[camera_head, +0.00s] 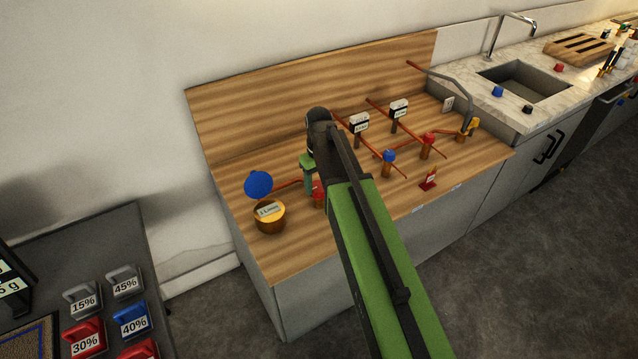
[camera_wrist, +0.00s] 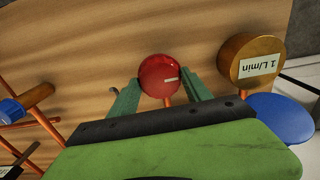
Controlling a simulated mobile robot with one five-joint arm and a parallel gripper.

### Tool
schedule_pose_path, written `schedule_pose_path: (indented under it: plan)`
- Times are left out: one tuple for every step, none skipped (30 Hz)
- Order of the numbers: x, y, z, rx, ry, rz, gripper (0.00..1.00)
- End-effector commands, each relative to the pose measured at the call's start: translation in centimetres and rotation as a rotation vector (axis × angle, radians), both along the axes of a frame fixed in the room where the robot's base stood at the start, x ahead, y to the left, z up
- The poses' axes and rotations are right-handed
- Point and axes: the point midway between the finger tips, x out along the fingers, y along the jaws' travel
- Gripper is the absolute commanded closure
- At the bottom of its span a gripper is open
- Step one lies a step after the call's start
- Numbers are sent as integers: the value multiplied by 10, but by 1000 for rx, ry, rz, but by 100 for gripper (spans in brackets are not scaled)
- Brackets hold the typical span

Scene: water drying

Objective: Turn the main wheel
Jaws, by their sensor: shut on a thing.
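A round red knob (camera_wrist: 160,75) with a pale mark sits between the green fingers of my gripper (camera_wrist: 162,92) in the wrist view. My gripper (camera_head: 312,180) is shut on this knob, low over the wooden counter. In the head view the red knob (camera_head: 319,196) is partly hidden by my gripper. A blue disc (camera_head: 258,184) stands left of it, above a brown cylinder (camera_head: 270,216) labelled about 1 L/min; the wrist view also shows the blue disc (camera_wrist: 281,117) and the cylinder (camera_wrist: 249,60). No label shows which part is the main wheel.
Copper pipes (camera_head: 378,112) run over the wooden counter (camera_head: 240,160), with a blue knob (camera_head: 389,157), another red knob (camera_head: 428,139) and a yellow part (camera_head: 474,125) to the right. A small red sign (camera_head: 428,180) stands near the front edge. A sink (camera_head: 522,84) lies farther right.

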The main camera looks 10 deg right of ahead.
Motion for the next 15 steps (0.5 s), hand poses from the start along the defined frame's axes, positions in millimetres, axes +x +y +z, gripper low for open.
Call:
schedule_pose_path:
  plan:
    - [0,0,0,1,0,-41,84]
    - [0,0,0,1,0,-70,84]
    - [0,0,0,1,0,-108,84]
    - [0,0,0,1,0,-136,84]
    - [0,0,0,1,0,-165,84]
    - [0,0,0,1,1,-203,84]
    - [0,0,0,1,1,-231,84]
    - [0,0,0,1,1,-260,84]
    - [0,0,0,1,1,-298,84]
    - [0,0,0,1,1,-326,84]
    - [0,0,0,1,1,-355,84]
    - [0,0,0,1,1,-393,84]
    - [0,0,0,1,1,-421,84]
    - [0,0,0,1,1,-450,84]
    - [0,0,0,1,1,-488,84]
